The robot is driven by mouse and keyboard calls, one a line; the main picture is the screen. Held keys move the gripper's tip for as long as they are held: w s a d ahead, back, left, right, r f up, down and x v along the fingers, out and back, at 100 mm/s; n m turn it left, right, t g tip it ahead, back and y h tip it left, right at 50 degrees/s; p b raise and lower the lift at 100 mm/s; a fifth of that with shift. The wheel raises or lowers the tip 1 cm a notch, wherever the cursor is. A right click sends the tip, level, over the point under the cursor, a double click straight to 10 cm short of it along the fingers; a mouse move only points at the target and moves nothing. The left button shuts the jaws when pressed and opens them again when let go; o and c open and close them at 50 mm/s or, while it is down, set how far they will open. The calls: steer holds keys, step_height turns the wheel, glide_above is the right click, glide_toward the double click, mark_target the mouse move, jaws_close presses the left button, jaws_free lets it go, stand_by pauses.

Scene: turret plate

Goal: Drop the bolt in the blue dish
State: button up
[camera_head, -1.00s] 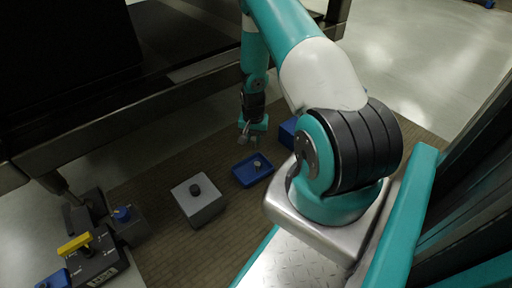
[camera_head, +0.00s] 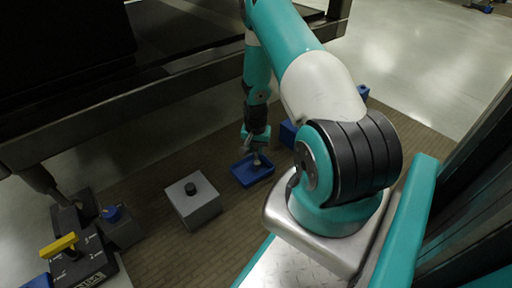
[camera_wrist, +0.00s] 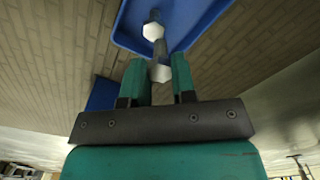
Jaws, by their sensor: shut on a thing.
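The blue dish (camera_head: 248,180) lies on the brown floor in the head view, below my gripper (camera_head: 255,154). In the wrist view, the dish (camera_wrist: 200,20) fills the top, and one bolt with a pale hex head (camera_wrist: 153,30) is inside it. My gripper (camera_wrist: 159,78) is shut on another bolt (camera_wrist: 161,72), its hex head between the fingertips and its shank pointing toward the dish. The held bolt appears above or at the dish's near edge; the exact gap cannot be told. In the head view the gripper partly hides the dish's contents.
A grey box with a black knob (camera_head: 195,208) stands left of the dish. A dark control box with a yellow lever (camera_head: 82,262) is at lower left. A blue block (camera_head: 288,134) is close right of the dish. A dark table frame (camera_head: 150,105) spans behind.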

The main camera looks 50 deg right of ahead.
steer(key=o, duration=1)
steer(key=shift+c, duration=0.2)
step_height(320, 180, up, 18)
steer(key=p, duration=1)
steer(key=shift+f, duration=0.2)
